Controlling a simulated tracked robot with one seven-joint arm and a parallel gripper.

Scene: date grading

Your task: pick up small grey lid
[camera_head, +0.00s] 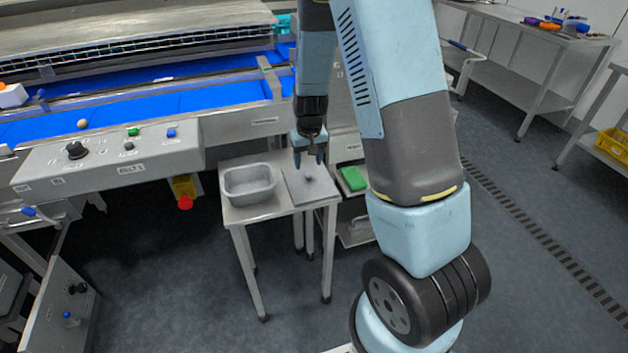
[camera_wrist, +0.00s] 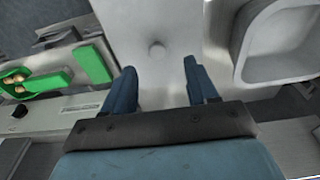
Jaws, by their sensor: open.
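The small grey lid (camera_head: 312,188) lies flat on a small metal table (camera_head: 243,213), to the right of a grey tub (camera_head: 249,184). In the wrist view the lid (camera_wrist: 178,73) is a pale flat plate with a round knob (camera_wrist: 157,50) standing up from it. My gripper (camera_head: 309,163) is above the lid, pointing down at it. In the wrist view my gripper (camera_wrist: 160,80) has its two blue fingers apart with nothing between them. The knob appears just beyond the fingertips, roughly midway between them. I cannot tell the exact height of the fingers over the lid.
The open tub stands close beside the lid, at the right in the wrist view (camera_wrist: 240,60). A green item (camera_head: 353,178) sits on a lower surface to the right. The conveyor machine's control panel (camera_head: 110,160) stands behind and left of the table.

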